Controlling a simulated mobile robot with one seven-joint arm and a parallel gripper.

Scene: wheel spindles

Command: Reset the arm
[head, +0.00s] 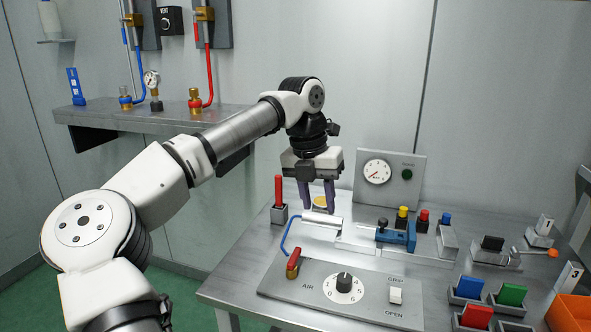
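My arm reaches from the lower left of the head view over the metal table (235,288). My gripper (317,209) points down at the back left part of the table. Its two dark fingers are apart, and I see nothing held between them. A round yellowish piece (320,202) shows between the fingertips and seems to lie behind them. A silver cylinder (322,219) with a blue hose lies just below the fingertips in the picture. I cannot tell whether the fingers touch it.
A blue clamp (396,235) and coloured buttons are to the right. A control panel (318,301) with a dial is in front. Coloured blocks and an orange bin (571,314) fill the right.

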